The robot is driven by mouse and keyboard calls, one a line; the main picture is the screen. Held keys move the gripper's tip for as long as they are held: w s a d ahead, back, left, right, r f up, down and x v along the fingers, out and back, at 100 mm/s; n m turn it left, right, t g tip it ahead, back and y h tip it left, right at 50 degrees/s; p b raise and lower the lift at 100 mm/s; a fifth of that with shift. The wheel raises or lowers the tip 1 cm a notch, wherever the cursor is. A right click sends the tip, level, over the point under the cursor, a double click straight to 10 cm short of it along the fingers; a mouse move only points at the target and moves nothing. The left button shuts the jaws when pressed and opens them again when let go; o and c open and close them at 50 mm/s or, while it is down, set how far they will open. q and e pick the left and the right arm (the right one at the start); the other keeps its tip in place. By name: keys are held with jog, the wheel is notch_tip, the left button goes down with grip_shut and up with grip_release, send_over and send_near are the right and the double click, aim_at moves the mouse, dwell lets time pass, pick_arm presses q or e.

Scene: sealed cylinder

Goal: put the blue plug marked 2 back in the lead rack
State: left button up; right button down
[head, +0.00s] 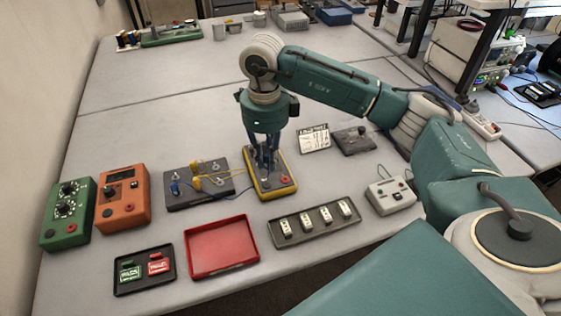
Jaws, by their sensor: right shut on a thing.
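My right gripper (266,163) points down over a yellow-edged dark box (284,186) with a red socket on its top. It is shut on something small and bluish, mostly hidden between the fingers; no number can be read. To its left lies a low dark block (200,201) with a blue plug (175,187) upright at its left end and yellow leads (212,180) across its top. This block looks like the lead rack, but I cannot be certain. The digit on its blue plug is too small to read. My left gripper is not in view.
An orange box (123,198) and a green box (68,212) with knobs stand at left. In front are a black tray (145,291), an empty red tray (222,246) and a grey tray (287,236) with several white pieces. A white switch box (391,196) stands at right.

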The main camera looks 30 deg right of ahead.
jog(key=s+a+r+n+b, duration=0.1)
jog(key=s+a+n, duration=0.3)
jog(key=n, duration=1)
jog(key=s+a+r+n+b, duration=0.2)
jog(key=s+n, duration=0.4)
jog(key=n, duration=0.8)
jog(key=shift+s+a+b, duration=0.15)
jog(key=shift+a+b, duration=0.7)
jog(key=shift+b, duration=0.15)
